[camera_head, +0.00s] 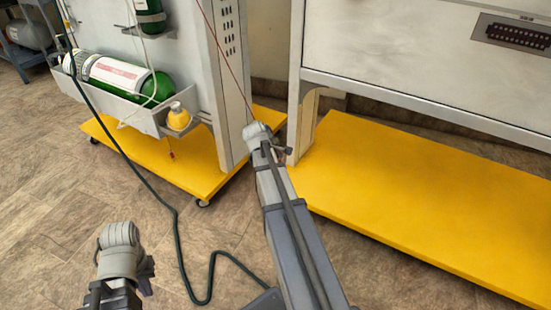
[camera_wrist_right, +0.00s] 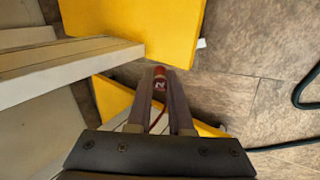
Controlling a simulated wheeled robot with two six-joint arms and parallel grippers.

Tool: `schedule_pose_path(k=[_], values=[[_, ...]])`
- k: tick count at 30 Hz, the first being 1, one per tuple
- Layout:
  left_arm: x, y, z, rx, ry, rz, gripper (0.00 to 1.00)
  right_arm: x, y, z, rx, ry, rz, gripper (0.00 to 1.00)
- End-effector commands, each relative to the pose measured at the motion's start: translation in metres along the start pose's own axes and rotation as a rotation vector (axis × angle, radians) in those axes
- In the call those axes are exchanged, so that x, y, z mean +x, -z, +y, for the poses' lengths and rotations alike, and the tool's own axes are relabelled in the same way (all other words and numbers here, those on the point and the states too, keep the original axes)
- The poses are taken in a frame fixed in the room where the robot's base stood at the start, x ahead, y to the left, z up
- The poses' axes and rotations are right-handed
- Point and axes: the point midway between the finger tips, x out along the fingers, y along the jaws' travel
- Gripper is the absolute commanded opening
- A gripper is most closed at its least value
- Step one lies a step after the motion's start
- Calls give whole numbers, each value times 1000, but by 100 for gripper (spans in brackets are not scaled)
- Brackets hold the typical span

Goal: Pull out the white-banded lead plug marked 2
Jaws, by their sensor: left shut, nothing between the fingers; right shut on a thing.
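A red plug (camera_wrist_right: 160,83) with a pale mark sits between the fingertips of my right gripper (camera_wrist_right: 160,75), which is shut on it. The mark looks like a 2 turned sideways; a white band cannot be made out. The plug is clear of any socket in the wrist view, above the floor and a yellow base. In the head view my right wrist is beside the white panel's lower edge, and the plug is hidden there. A thin red lead (camera_head: 228,62) runs down towards that wrist. My left gripper (camera_head: 147,272) is shut and empty at the lower left, over the floor.
A white trolley (camera_head: 230,95) on a yellow base (camera_head: 150,158) carries green cylinders (camera_head: 157,88) and a yellow-capped bottle (camera_head: 179,118). A second white cabinet (camera_head: 390,50) stands on a yellow base (camera_head: 420,205) at right. A dark green hose (camera_head: 130,160) crosses the open floor.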

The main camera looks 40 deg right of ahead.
Motion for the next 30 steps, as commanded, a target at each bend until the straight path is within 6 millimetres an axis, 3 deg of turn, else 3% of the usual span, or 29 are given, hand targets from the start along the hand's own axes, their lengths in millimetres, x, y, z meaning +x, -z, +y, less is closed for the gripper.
schedule_pose_path(k=[1,2,11,22,30], values=[[0,0,0,0,0,0,0,0,0,0,0,0,0,0],[0,0,0,0,0,0,0,0,0,0,0,0,0,20],[0,0,0,0,0,0,0,0,0,0,0,-1,0,54],[-4,0,0,0,0,0,0,-4,0,0,-1,-1,0,54],[-28,-2,-3,0,0,-1,0,-32,0,2,-1,-1,0,54]])
